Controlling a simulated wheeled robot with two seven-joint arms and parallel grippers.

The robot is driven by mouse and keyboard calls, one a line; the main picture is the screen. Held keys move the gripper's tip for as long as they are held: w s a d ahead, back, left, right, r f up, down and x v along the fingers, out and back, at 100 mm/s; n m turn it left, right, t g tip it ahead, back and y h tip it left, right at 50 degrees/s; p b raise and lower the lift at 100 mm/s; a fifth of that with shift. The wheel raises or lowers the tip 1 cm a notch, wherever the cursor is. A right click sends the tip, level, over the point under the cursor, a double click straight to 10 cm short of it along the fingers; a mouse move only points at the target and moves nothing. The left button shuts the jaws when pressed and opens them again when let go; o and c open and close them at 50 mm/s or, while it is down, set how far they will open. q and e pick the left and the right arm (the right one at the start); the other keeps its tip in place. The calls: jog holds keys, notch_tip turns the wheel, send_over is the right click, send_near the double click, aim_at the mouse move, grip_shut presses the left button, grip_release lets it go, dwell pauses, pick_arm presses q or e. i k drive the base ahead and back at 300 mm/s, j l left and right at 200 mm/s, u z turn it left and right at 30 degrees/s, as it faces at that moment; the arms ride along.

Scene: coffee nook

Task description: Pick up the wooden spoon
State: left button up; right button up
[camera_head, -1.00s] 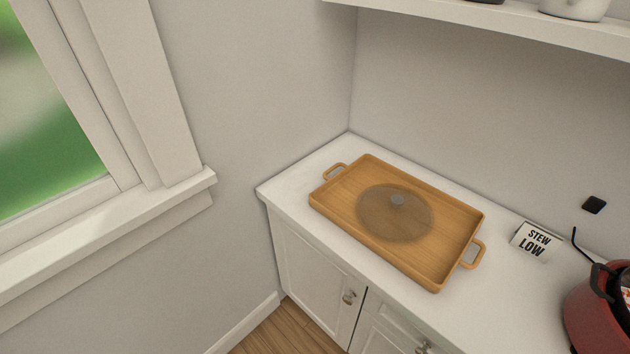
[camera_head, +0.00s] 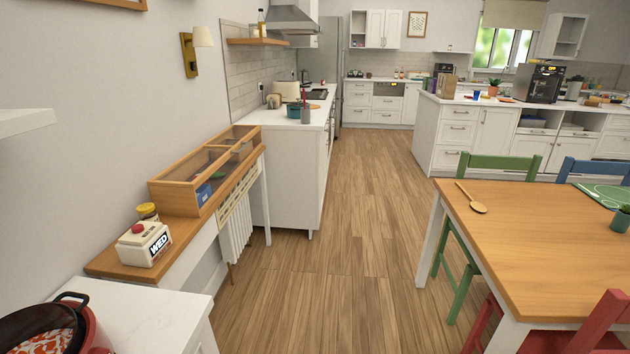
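The wooden spoon (camera_head: 473,199) lies on the wooden dining table (camera_head: 545,240) at the right, near the table's left edge. Its round bowl end points toward the front right and its handle toward the back left. Nothing touches or covers it. Neither of my grippers shows in the head view.
Green (camera_head: 500,165), blue (camera_head: 594,172) and red (camera_head: 560,330) chairs stand around the table. A green board (camera_head: 607,194) lies on it. The wooden floor (camera_head: 345,225) between is clear.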

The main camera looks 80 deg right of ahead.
aim_at(478, 207)
jog(key=z, duration=3.85)
jog(key=u, duration=0.45)
jog(key=j+u, duration=0.1)
jog(key=u, duration=0.4)
jog(key=k+u, duration=0.1)
jog(key=u, duration=0.35)
jog(key=j+u, duration=0.1)
jog(key=u, duration=0.35)
jog(key=j+u, duration=0.1)
jog(key=u, duration=0.85)
jog(key=z, duration=2.85)
